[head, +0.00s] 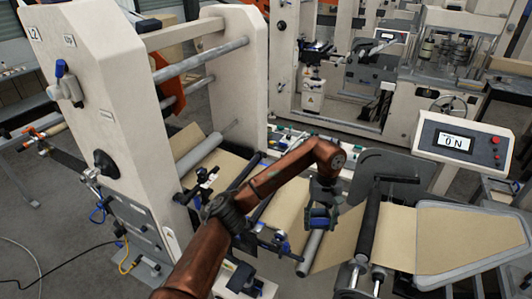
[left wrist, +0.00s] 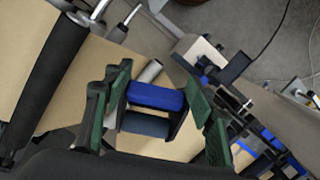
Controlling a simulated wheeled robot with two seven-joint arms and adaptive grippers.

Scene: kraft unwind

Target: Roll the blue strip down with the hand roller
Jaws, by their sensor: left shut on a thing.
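My left gripper (head: 322,195) reaches over the kraft paper web. It is shut on the hand roller (head: 320,218), with the tool hanging below its fingers. In the left wrist view, the green-padded fingers of my left gripper (left wrist: 160,105) stand on either side of the hand roller, which shows a blue bar (left wrist: 155,96) and a grey-blue cylinder (left wrist: 145,124). The brown kraft paper (head: 340,240) lies beneath the roller; I cannot tell whether they touch. I cannot make out the blue strip for certain. My right gripper is not in view.
A dark roller (head: 369,225) crosses the web to the right of my gripper. A metal bar (head: 309,253) lies close below it. The tall cream machine frame (head: 90,110) rises at the left.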

